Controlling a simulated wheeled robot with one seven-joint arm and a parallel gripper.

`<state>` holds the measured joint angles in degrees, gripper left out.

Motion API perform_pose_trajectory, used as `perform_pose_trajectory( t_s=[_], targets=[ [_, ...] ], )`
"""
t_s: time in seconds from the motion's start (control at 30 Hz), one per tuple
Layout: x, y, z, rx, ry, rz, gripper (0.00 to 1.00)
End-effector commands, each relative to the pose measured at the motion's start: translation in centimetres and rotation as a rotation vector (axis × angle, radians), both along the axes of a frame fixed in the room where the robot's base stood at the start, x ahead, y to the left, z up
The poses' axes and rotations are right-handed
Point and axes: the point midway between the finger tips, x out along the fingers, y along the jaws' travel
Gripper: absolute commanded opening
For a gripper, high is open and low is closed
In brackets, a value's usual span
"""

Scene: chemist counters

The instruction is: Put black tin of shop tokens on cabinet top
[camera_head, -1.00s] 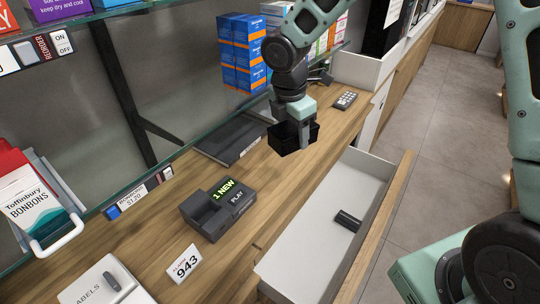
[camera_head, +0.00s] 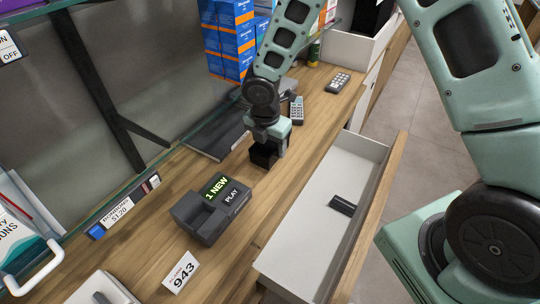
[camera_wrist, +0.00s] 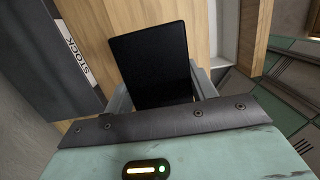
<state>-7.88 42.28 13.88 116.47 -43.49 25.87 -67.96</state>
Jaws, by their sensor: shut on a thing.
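The black tin (camera_head: 263,156) is between the fingers of my gripper (camera_head: 268,150), just above or on the wooden counter top (camera_head: 262,192); I cannot tell whether it touches the wood. The tin is behind the answering machine (camera_head: 211,208) and left of the open drawer (camera_head: 318,202).
A dark binder marked STOCK (camera_wrist: 70,50) lies left of the tin. A remote (camera_head: 338,82) and a handset (camera_head: 297,110) lie farther back. A 943 card (camera_head: 181,271) stands in front. The drawer holds a small black item (camera_head: 343,206). A glass shelf (camera_head: 100,208) overhangs the left side.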

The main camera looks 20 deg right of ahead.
Motion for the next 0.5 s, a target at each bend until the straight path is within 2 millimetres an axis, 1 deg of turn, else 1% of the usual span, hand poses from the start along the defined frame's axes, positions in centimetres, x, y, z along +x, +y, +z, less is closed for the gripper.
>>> perform_pose_trajectory(
  t_s=[0.17, 0.27, 0.4, 0.5],
  targets=[
    [0.0, 0.0, -1.0, 0.001, -0.001, 0.000, 0.19],
    [0.0, 0.0, -2.1, -0.001, 0.001, 0.002, 0.19],
    [0.0, 0.0, -4.1, -0.001, 0.000, 0.001, 0.19],
    [0.0, 0.0, -4.7, 0.000, -0.001, 0.001, 0.19]
  ],
)
